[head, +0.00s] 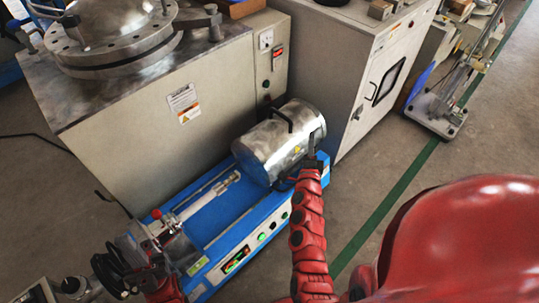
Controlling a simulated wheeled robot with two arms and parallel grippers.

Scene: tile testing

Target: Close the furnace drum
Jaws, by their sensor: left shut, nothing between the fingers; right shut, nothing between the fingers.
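The furnace drum (268,153) is a shiny silver cylinder lying on its side over the far right end of a blue base (230,215). A thin dark handle stands on its upper side. I cannot tell from this angle whether its halves meet. My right gripper (312,148), at the end of a red segmented arm, is shut and empty at the drum's front right end; contact is unclear.
A metal rod (205,196) with a red-knobbed fitting lies along the base's exposed left part. The front panel has lit controls (236,261). A large grey cabinet (150,95) stands close behind the base, a second cabinet (340,60) behind right.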

